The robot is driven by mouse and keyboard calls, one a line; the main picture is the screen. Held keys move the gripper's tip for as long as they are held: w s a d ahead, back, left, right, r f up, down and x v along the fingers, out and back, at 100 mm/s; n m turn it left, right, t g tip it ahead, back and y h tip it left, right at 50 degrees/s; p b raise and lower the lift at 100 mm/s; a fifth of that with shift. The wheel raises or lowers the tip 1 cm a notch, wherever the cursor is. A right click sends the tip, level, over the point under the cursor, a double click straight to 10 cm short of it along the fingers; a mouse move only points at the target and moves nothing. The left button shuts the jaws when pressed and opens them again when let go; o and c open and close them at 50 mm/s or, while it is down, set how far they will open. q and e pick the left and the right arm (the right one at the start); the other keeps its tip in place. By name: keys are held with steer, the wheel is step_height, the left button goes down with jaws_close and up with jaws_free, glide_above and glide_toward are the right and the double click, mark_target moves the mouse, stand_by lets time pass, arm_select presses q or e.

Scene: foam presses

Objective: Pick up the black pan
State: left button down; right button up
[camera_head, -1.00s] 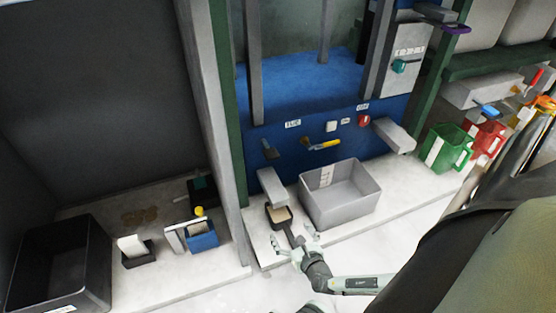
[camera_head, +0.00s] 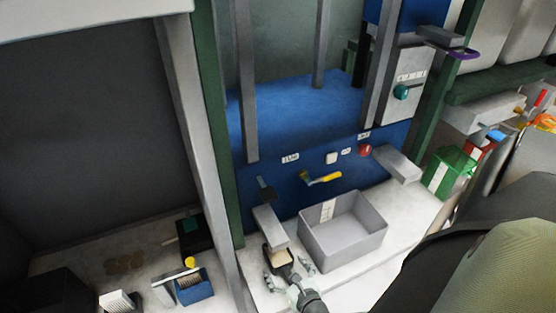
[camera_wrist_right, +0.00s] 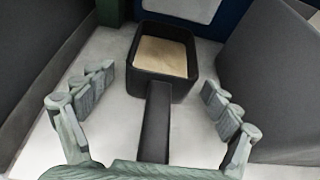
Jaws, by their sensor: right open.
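The black pan (camera_wrist_right: 178,85) is a small square pan with a beige layer inside and a straight black handle (camera_wrist_right: 155,125). It sits on the white shelf, and in the head view the pan (camera_head: 286,270) is left of the grey bin. My right gripper (camera_wrist_right: 158,98) is open, with its fingers spread on both sides of the handle and apart from it. In the head view the right gripper (camera_head: 290,275) is at the handle end of the pan. My left gripper is not in view.
A grey bin (camera_head: 345,250) stands close to the right of the pan. A grey block (camera_head: 269,226) juts out just behind the pan. A grey-and-green post (camera_head: 215,150) rises on the left. A blue box (camera_head: 195,290) and black boxes stand farther left.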

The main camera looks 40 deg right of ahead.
steer(key=shift+s, duration=0.1)
steer(key=c, duration=1.2)
steer(key=shift+c, duration=0.7)
steer(key=shift+r, duration=0.15)
